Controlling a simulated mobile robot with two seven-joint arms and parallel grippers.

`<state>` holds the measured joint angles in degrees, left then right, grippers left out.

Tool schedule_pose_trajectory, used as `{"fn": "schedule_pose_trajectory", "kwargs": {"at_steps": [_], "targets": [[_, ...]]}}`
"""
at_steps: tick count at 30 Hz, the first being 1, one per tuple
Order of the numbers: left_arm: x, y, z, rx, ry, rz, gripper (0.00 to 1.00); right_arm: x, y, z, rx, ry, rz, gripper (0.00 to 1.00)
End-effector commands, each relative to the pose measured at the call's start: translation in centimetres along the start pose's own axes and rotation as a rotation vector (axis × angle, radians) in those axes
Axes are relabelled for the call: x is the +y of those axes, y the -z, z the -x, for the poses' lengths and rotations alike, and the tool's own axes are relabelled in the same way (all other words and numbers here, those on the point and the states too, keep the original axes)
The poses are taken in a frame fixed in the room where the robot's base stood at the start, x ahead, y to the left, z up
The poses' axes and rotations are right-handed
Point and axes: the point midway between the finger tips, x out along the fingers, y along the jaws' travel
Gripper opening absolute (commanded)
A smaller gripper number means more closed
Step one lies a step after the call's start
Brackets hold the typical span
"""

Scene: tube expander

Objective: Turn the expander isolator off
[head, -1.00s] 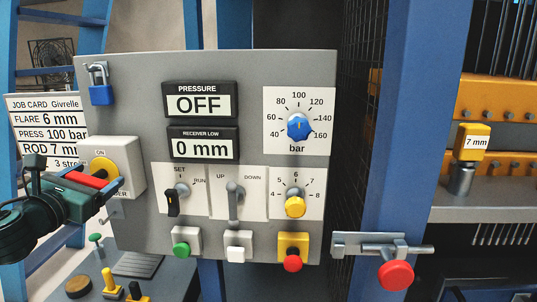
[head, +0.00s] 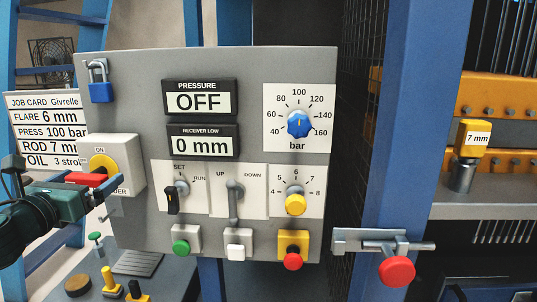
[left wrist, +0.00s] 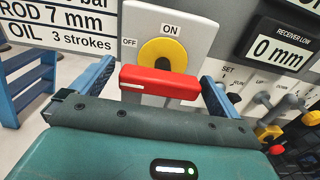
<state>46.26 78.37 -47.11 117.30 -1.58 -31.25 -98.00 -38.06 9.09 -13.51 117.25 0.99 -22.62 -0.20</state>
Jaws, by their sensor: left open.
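The expander isolator is a grey box with a yellow dial (head: 103,163) and a red handle (head: 88,180), at the left of the panel. In the left wrist view, the red handle (left wrist: 160,83) stands out in front of the yellow dial (left wrist: 163,52), lying nearly level across the picture, below the ON and OFF marks. My left gripper (head: 91,186) is open in front of the isolator. Its blue fingers (left wrist: 150,88) lie on either side of the handle, with gaps in the wrist view. Contact cannot be told. My right gripper is not in view.
The grey control panel (head: 235,70) carries displays, knobs, switches and buttons right of the isolator. A blue padlock (head: 100,92) hangs above it. A job card (head: 44,130) is at the left. A blue post (head: 400,120) and red-knobbed latch (head: 396,270) are at the right.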

Motion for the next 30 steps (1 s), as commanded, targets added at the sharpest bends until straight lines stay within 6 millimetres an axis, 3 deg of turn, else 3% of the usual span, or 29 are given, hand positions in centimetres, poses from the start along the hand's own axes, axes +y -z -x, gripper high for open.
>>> {"fn": "schedule_pose_trajectory", "kwargs": {"at_steps": [15,26,30], "targets": [[0.0,0.2,4.9,0.001,-0.001,-0.003,1.00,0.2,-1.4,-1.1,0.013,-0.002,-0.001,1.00],[0.0,0.0,5.1,0.000,0.000,0.001,1.00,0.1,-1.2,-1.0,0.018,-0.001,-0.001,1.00],[0.0,-1.4,5.1,0.000,0.000,0.000,1.00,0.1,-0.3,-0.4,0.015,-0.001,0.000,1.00]]}}
